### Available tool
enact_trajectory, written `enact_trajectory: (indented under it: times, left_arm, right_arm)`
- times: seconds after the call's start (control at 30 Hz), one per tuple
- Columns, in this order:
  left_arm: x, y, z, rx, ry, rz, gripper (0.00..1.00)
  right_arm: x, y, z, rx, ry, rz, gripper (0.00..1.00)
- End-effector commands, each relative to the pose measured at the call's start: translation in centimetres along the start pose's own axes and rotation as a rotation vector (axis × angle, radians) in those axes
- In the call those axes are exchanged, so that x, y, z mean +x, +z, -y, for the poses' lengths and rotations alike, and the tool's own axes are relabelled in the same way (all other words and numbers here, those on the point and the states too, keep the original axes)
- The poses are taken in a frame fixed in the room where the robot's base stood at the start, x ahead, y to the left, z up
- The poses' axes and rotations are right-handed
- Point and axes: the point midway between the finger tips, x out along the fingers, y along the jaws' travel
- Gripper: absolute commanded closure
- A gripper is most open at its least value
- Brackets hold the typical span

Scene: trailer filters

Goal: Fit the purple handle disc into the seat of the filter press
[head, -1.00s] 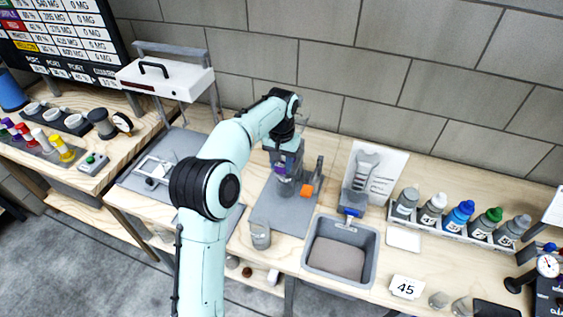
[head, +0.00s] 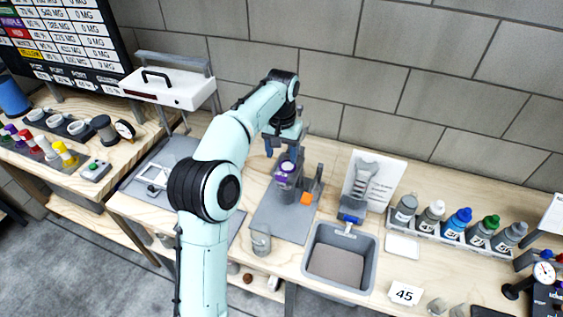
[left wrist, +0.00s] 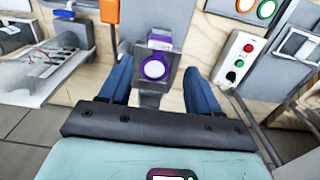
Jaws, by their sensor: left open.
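The filter press is a grey upright body (head: 284,188) on a grey base plate, with an orange part (head: 306,198) at its right side. The purple handle disc (head: 287,167) with a pale centre is at the top of the press body. In the left wrist view the disc (left wrist: 153,68) lies between and beyond my blue fingers, against the grey press. I cannot tell how deep it sits. My left gripper (head: 282,151) is open and empty, just above and behind the disc; the fingers (left wrist: 158,88) stand apart from it on both sides. My right gripper is not in view.
A grey cup (head: 261,240) stands on the plate's front edge. A grey sink (head: 310,267) and a dispenser with a blue part (head: 351,217) are to the right. A row of bottles (head: 458,222) stands farther right.

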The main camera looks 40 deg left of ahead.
Motion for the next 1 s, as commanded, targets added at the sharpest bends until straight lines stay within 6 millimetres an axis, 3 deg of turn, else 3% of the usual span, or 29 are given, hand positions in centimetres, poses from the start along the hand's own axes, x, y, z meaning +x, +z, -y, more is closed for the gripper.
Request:
enact_trajectory:
  times: [0.03,0.1,0.3,1.0]
  left_arm:
    - [-1.5,-0.2,-0.1,0.0,0.001,-0.006,0.38]
    - [-2.6,-0.2,-0.1,0.0,0.001,-0.005,0.38]
    - [-4.2,-0.1,-0.1,0.001,0.0,-0.001,0.38]
    - [-4.3,0.0,0.0,0.0,0.0,0.001,0.38]
  right_arm:
    - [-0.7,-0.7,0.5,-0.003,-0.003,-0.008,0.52]
    - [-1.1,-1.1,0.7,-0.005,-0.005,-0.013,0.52]
    - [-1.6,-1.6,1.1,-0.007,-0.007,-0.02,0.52]
    - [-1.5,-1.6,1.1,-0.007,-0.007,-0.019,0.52]
